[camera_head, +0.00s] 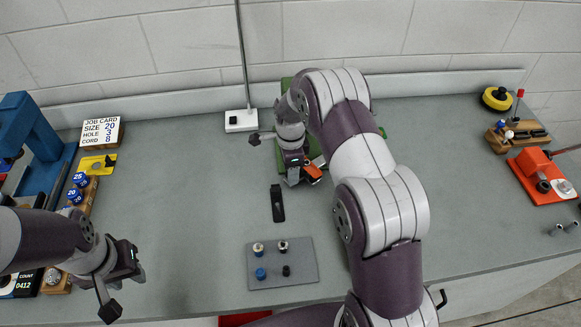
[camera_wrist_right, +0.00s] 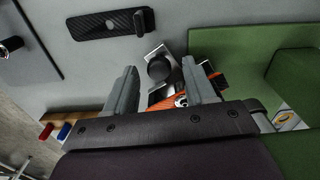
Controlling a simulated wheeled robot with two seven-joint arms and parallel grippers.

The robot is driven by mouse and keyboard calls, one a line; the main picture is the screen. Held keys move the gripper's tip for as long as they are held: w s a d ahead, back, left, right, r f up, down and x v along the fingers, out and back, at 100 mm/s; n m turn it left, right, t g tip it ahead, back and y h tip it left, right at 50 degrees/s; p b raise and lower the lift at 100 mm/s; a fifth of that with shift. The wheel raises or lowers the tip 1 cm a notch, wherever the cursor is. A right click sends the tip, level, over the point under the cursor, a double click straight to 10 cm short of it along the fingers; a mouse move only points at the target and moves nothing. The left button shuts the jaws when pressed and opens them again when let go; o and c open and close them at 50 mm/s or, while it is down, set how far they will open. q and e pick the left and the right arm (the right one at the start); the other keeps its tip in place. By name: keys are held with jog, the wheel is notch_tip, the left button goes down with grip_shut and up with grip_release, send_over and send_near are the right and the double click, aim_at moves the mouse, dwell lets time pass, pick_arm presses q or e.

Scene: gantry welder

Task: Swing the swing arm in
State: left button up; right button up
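A green machine (camera_head: 314,146) stands at the back middle, largely hidden behind my right arm; its green body (camera_wrist_right: 232,42) fills the right of the right wrist view. An orange part (camera_head: 312,172) sticks out at its front. In the wrist view this orange part (camera_wrist_right: 172,102), with a dark round knob (camera_wrist_right: 160,68) and bright metal beside it, lies at the gap between my fingers. I cannot tell for certain that it is the swing arm. My right gripper (camera_wrist_right: 159,88) is open, its fingers apart around that area, with no visible grip. My left gripper (camera_head: 134,266) hangs at the front left, away from the machine.
A black plate with a handle (camera_head: 278,204) and a grey board with small pegs (camera_head: 300,270) lie in front of the machine. A lamp base (camera_head: 241,121) stands behind. The left-middle bench is clear.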

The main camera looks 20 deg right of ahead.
notch_tip(320, 180, up, 13)
jog(key=shift+f+p, duration=0.15)
jog(key=shift+p, duration=0.25)
